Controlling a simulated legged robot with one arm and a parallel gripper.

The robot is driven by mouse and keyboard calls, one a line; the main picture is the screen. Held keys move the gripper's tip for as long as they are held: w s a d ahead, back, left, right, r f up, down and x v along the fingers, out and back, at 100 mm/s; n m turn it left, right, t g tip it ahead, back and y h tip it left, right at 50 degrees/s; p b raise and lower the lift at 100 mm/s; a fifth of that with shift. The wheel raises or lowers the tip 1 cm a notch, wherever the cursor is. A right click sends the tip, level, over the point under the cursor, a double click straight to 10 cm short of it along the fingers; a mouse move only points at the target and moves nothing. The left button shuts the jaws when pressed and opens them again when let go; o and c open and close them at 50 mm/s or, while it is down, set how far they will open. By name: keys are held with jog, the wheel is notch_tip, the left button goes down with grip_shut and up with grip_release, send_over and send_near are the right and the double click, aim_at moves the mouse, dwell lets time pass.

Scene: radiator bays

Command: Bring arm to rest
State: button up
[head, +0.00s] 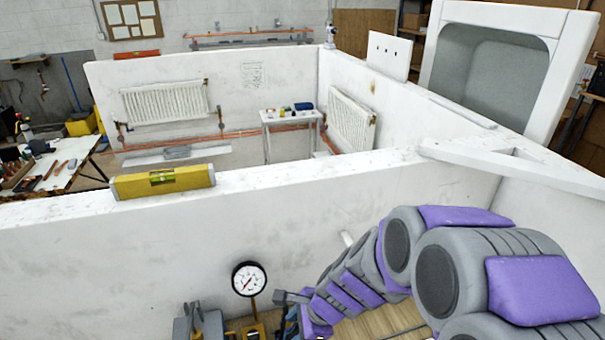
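My grey and purple arm reaches in from the lower right of the head view, folded and pointing left and down, low in front of the near white wall. The end of the arm, with my gripper (292,298), is small and partly hidden by the arm's own links. I cannot make out its fingertips or whether it holds anything. A round white pressure gauge (249,279) with a black rim stands upright just left of my gripper, apart from it in the picture.
A yellow spirit level (163,182) lies on top of the near wall (330,182). Grey and yellow items at the bottom edge are cut off. A white bracket (515,165) crosses the wall corner at right. Radiators (165,102) hang in the bay beyond.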

jog(key=s+d+n+g+h+b, duration=0.1)
jog(key=s+d+n+h+b, duration=0.1)
jog(key=s+d+n+b, duration=0.2)
jog(key=s+d+r+n+g+h+b, duration=0.1)
jog(key=s+d+n+g+h+b, duration=0.1)
jog(key=s+d+n, duration=0.9)
jog(key=s+n+h+b, duration=0.1)
jog(key=s+b, duration=0.1)
jog(key=s, duration=0.5)
jog(key=shift+s+d+r+b, duration=0.2)
jog(key=shift+d+r+b, duration=0.05)
jog(key=shift+b, duration=0.15)
